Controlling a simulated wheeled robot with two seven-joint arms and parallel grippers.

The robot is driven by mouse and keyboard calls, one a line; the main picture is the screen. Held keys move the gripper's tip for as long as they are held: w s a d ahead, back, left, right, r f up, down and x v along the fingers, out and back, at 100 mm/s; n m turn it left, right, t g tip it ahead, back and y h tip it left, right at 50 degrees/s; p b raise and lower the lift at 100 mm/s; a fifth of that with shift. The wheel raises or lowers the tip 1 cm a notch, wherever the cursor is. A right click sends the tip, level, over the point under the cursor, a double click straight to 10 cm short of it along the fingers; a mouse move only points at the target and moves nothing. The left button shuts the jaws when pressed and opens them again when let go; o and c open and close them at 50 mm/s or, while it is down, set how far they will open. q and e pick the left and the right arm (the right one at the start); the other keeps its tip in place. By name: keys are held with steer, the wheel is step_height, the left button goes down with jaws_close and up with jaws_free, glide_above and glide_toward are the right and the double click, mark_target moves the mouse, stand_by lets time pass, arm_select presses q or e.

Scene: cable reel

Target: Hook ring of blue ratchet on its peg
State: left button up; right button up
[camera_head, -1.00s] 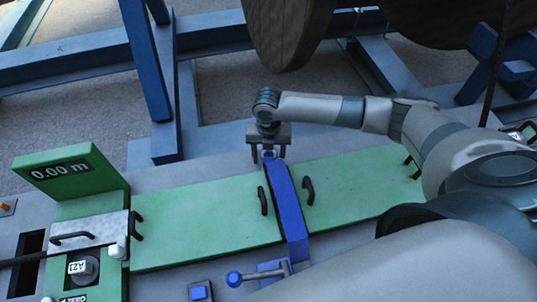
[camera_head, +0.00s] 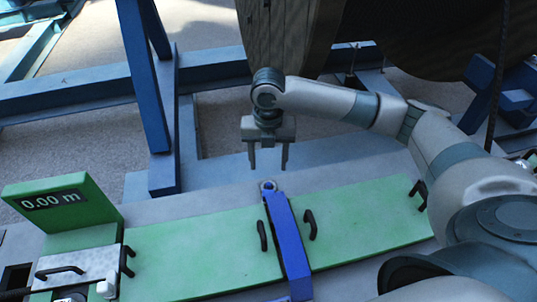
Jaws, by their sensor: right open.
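My left gripper is out of view.
Green panels (camera_head: 190,255) with black handles flank the strap. A green block with a "0.00 m" display (camera_head: 60,205) stands at left, beside a grey plate (camera_head: 75,270). Blue steel beams (camera_head: 150,100) and a large reel (camera_head: 290,40) are behind.

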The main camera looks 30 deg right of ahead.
steer(key=shift+r, duration=1.8)
